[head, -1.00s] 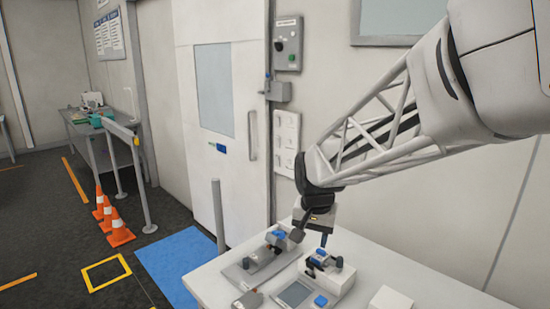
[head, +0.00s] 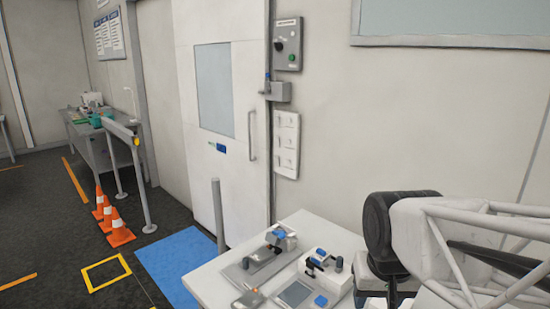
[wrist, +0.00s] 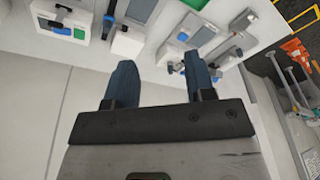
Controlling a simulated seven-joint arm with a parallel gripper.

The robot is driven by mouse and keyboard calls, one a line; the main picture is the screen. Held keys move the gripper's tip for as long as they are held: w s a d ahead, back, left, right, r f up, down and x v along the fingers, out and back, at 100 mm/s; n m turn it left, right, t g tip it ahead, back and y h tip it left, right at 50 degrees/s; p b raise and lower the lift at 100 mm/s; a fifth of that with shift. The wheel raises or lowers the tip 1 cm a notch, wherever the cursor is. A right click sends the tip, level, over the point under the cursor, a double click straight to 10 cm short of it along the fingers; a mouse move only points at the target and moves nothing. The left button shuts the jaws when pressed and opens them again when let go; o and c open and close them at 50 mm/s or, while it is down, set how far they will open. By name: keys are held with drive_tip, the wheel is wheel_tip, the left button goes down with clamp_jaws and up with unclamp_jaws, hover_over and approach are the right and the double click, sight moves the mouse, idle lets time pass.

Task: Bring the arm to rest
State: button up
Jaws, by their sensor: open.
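My arm is at the lower right of the head view, folded back toward me. My gripper (head: 391,297) is partly cut off by the bottom edge there, beyond the right side of the devices. In the wrist view my gripper (wrist: 162,82) shows two dark fingers well apart with nothing between them. A white table (head: 213,286) stands below and to the left of the gripper in the head view. On it are a grey device with a blue part (head: 262,262) and a white device with a screen (head: 296,294). The gripper appears clear of both.
A white door (head: 215,110) with a handle is behind the table. Orange cones (head: 118,228), a railing (head: 140,170) and a blue floor mat (head: 180,262) are further left.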

drive_tip(key=shift+n, duration=0.3)
drive_tip(key=s, duration=0.3)
drive_tip(key=s+d+f, duration=0.1)
drive_tip(key=s, duration=0.1)
drive_tip(key=shift+d, duration=0.1)
idle(1.8)
